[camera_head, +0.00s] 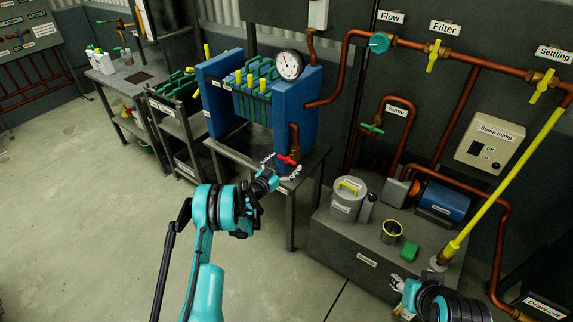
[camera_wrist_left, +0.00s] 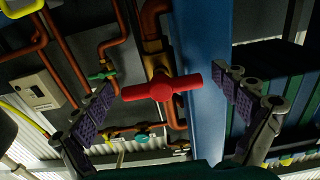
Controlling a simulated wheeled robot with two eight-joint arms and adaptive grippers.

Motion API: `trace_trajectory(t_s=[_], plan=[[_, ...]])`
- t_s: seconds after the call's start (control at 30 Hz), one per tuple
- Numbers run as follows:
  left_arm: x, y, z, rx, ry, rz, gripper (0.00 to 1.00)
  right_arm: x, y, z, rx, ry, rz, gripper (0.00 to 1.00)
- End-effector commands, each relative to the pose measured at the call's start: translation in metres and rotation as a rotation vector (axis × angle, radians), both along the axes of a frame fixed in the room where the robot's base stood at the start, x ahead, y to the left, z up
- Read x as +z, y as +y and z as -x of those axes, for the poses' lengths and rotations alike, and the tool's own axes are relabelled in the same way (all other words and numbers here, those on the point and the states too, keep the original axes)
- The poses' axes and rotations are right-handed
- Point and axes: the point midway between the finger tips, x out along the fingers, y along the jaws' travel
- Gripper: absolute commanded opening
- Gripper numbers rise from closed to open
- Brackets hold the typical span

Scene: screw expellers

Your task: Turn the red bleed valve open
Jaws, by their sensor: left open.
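The red bleed valve (camera_head: 288,160) sits on a brass fitting at the lower end of a copper pipe on the blue filter press (camera_head: 299,106). In the left wrist view its red bar handle (camera_wrist_left: 162,88) lies across the copper pipe, slightly tilted. My left gripper (camera_head: 283,170) is at the valve in the head view. In the left wrist view its fingers (camera_wrist_left: 172,105) are spread wide, one on each side of the handle, with gaps on both sides. My right gripper (camera_head: 400,296) is at the lower right, partly hidden by its arm; its jaw state is unclear.
A pressure gauge (camera_head: 289,65) tops the press, which stands on a dark metal table (camera_head: 305,168). A grey plinth (camera_head: 345,238) holds a lidded can (camera_head: 347,205) and blue pump (camera_head: 443,202). A yellow pole (camera_head: 500,185) slants at right. Floor at left is clear.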

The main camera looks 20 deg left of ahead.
Motion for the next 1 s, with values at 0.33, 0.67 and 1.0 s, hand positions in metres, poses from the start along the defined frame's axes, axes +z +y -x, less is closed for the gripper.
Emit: trace_trajectory(t_s=[0.33, 0.67, 1.0], plan=[[0.0007, -0.0007, -0.0019, 0.000, 0.000, 0.000, 0.80, -0.0002, 0.0000, 0.0000, 0.000, 0.000, 0.000, 0.40], [0.0007, -0.0006, -0.0019, 0.000, 0.001, 0.004, 0.48, -0.0002, 0.0000, 0.0000, 0.000, 0.000, 0.000, 0.40], [0.0009, -0.0012, -0.0017, 0.000, 0.041, 0.112, 0.48, -0.0002, 0.0000, 0.0000, 0.000, 0.000, 0.000, 0.40]])
